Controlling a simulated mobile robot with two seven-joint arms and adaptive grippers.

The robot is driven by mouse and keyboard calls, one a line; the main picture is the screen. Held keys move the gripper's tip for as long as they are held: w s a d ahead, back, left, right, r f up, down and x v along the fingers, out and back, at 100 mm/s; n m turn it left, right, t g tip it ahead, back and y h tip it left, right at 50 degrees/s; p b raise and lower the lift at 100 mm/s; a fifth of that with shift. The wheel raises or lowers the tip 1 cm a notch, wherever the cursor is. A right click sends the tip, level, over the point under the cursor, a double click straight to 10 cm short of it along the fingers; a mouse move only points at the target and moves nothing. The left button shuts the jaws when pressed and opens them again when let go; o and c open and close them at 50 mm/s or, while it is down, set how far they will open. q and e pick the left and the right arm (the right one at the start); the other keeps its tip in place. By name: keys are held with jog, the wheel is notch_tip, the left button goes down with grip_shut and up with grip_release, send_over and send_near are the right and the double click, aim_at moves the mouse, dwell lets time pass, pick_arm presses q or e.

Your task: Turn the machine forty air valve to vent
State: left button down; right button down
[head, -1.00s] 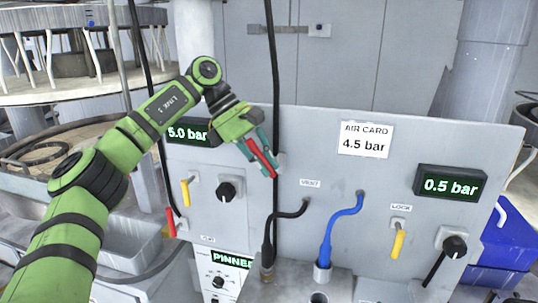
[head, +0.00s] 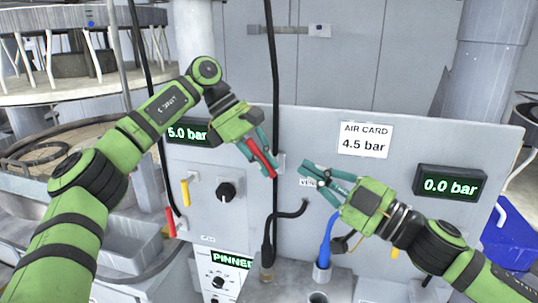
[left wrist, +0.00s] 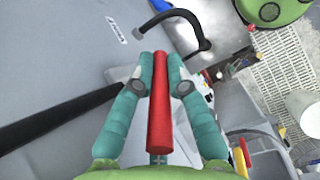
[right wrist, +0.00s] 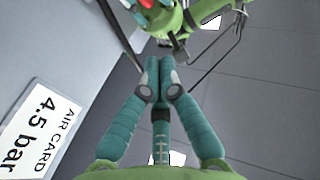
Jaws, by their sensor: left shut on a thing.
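My left gripper (head: 262,155) is shut on a red lever handle (head: 257,160) in front of the grey panel (head: 240,150). In the left wrist view the red handle (left wrist: 160,105) lies lengthwise between the two fingers. The lever's pivot is hidden, and a pale plate (head: 281,163) shows behind it. The vent label (head: 307,183) is just right of the lever, partly covered by my right gripper (head: 306,173). In the right wrist view the right gripper's fingertips (right wrist: 158,65) meet with nothing between them. I cannot read a machine number.
Displays read 5.0 bar (head: 190,132) and 0.0 bar (head: 450,185); the air card (head: 365,140) says 4.5 bar. A black hose (head: 276,80) runs down beside the left gripper. A blue hose (head: 326,240) and yellow lever (head: 185,192) are near. My right arm hides the panel's lower right.

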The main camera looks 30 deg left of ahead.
send_near(251, 147)
notch_tip(251, 147, up, 4)
jog(key=a, duration=0.2)
jog(key=shift+w+a+f, duration=0.2)
jog(key=shift+a+f, duration=0.3)
jog(key=shift+a, duration=0.25)
jog(key=shift+w+a+f, duration=0.25)
jog(key=shift+a+f, duration=0.25)
jog(key=shift+a, duration=0.3)
jog(key=shift+a, duration=0.3)
pick_arm(q)
jog(key=shift+d, duration=0.25)
pick_arm(e)
jog(key=shift+f+h, duration=0.15)
jog(key=shift+h, duration=0.15)
